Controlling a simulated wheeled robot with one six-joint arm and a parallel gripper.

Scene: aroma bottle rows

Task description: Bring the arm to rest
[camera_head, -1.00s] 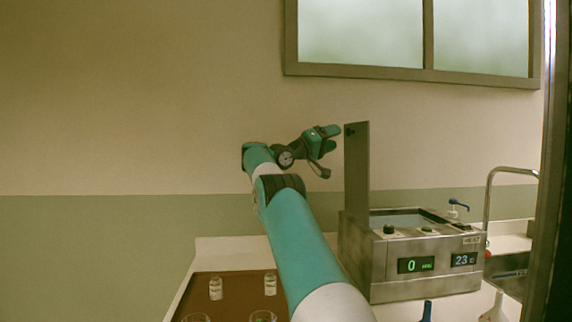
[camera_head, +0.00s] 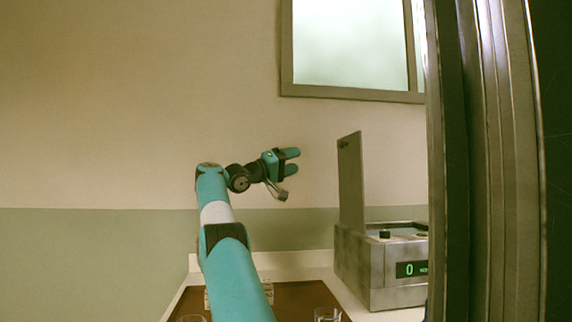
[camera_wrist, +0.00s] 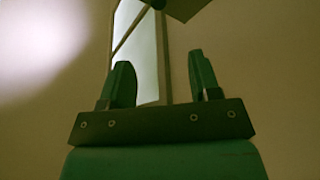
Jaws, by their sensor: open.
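My gripper (camera_head: 291,161) is at the end of my raised teal arm, in the middle of the head view. It points to the right and is held in the air in front of the wall. Its two fingers are apart, with nothing between them. In the wrist view my gripper (camera_wrist: 160,85) also shows open and empty, with the wall and window beyond it.
A metal bath device (camera_head: 385,265) with an upright panel (camera_head: 351,183) stands right of my gripper. A brown tray (camera_head: 290,299) holds glassware (camera_head: 327,314), partly hidden by my arm. A dark vertical frame (camera_head: 465,160) covers the right side. A window (camera_head: 350,45) is above.

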